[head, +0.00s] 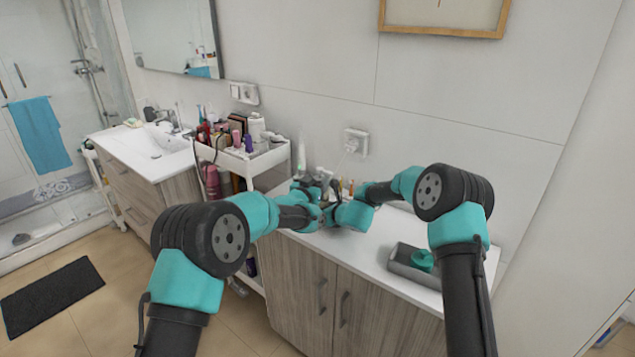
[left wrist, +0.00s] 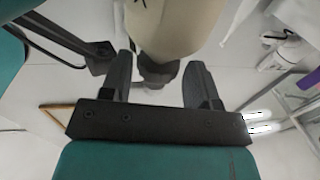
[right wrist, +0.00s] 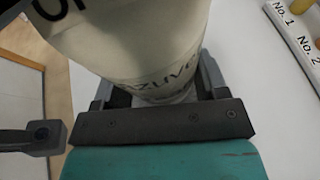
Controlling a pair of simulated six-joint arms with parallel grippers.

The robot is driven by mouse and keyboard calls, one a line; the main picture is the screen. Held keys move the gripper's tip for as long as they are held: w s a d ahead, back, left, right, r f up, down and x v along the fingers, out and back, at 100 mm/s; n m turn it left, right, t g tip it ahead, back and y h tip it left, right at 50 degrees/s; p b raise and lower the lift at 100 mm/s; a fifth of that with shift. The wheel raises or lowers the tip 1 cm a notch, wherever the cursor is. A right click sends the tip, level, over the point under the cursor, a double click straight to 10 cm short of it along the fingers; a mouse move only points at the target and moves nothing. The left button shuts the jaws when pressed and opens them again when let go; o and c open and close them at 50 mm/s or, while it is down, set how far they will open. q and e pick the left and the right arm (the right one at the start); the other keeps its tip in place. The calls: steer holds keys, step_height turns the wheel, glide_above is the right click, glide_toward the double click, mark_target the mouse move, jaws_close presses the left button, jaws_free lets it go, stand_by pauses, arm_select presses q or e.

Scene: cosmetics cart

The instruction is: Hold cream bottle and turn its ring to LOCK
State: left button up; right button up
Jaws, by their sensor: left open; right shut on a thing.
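The cream bottle (right wrist: 150,55) is pale with dark lettering and fills the upper middle of the right wrist view. My right gripper (right wrist: 158,88) is shut on its body. In the left wrist view the bottle (left wrist: 172,28) shows as a pale body with a dark neck part (left wrist: 158,72) at its end. My left gripper (left wrist: 158,85) is open, with one finger on each side of that dark part; I cannot tell whether they touch it. Ring markings are not readable. In the head view, both grippers meet above the counter and largely hide the bottle.
A grey tray (head: 397,268) with a teal item (head: 422,261) lies at the right of the white counter (head: 362,250). A cart (head: 262,164) crowded with cosmetics stands to the left. Numbered labels (right wrist: 297,38) show beside the bottle in the right wrist view.

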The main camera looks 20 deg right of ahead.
arm_select(q)
steer(key=v, duration=0.7)
steer(key=shift+r, duration=0.1)
arm_select(e)
steer(key=o, duration=1.2)
steer(key=shift+o, duration=0.2)
steer(key=v, duration=1.2)
